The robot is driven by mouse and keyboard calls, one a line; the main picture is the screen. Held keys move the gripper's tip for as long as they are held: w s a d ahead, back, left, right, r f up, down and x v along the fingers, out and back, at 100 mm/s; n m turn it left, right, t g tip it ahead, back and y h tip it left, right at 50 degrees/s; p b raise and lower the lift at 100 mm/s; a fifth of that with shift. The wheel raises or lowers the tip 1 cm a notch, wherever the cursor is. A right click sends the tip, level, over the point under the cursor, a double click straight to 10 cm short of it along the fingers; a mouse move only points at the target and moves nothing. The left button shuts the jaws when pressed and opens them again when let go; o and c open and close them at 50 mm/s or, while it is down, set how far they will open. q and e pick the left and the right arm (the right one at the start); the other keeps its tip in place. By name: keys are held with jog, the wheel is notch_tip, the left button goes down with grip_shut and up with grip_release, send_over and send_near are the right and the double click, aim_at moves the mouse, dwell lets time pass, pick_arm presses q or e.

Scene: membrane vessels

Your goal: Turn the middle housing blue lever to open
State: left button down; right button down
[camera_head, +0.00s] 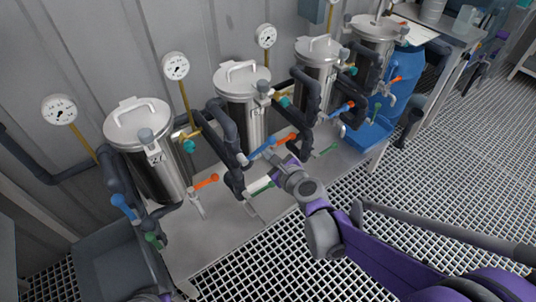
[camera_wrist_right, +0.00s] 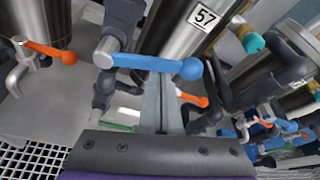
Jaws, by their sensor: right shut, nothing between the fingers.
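The middle housing is a steel vessel (camera_head: 243,90) with a domed lid and top handle. Its wall shows in the right wrist view (camera_wrist_right: 160,35), near a label reading 57. The blue lever (camera_head: 262,148) sits on the dark piping in front of it. In the right wrist view the blue lever (camera_wrist_right: 150,63) runs across from a grey pivot at left to a round knob at right. My right gripper (camera_head: 273,157) is shut and empty at the lever. Its fingertips (camera_wrist_right: 163,85) end at the lever's lower edge; I cannot tell whether they touch. My left gripper is not in view.
Orange levers (camera_head: 206,181) and green levers (camera_head: 261,188) sit close by on the pipes. Other steel vessels (camera_head: 150,165) stand on both sides. Gauges (camera_head: 176,66) stand on thin posts behind. A blue drum (camera_head: 408,75) is at right. The grating floor (camera_head: 460,150) is clear.

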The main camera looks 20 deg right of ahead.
aim_at(260, 147)
jog(key=shift+s+a+r+n+t+h+p, duration=0.1)
jog(key=shift+a+r+n+t+h+p, duration=0.15)
jog(key=shift+r+n+p, duration=0.35)
jog(key=r+n+p, duration=0.1)
jog(key=n+p, duration=0.1)
jog(key=a+r+n+t+h+p, duration=0.1)
jog(key=r+n+p, duration=0.1)
jog(key=shift+s+a+t+h+p, duration=0.2)
jog(key=shift+t+h+p, duration=0.05)
jog(key=shift+p, duration=0.15)
jog(key=shift+s+a+r+n+p, duration=0.1)
jog(key=shift+a+n+p, duration=0.1)
jog(key=shift+n+p, duration=0.3)
jog(key=shift+s+a+r+n+t+h+b, duration=0.15)
jog(key=shift+a+n+t+b, duration=0.25)
jog(key=shift+n, duration=0.45)
jog(key=shift+s+a+r+n+t+h+b, duration=0.1)
jog(key=shift+s+a+r+n+t+b, duration=0.15)
jog(key=shift+a+n, duration=0.4)
jog(key=shift+s+a+r+n+t+h+b, duration=0.15)
jog(key=shift+a+n+t+b, duration=0.15)
jog(key=shift+n, duration=0.7)
jog(key=shift+w+d, duration=0.1)
jog(key=shift+d, duration=0.05)
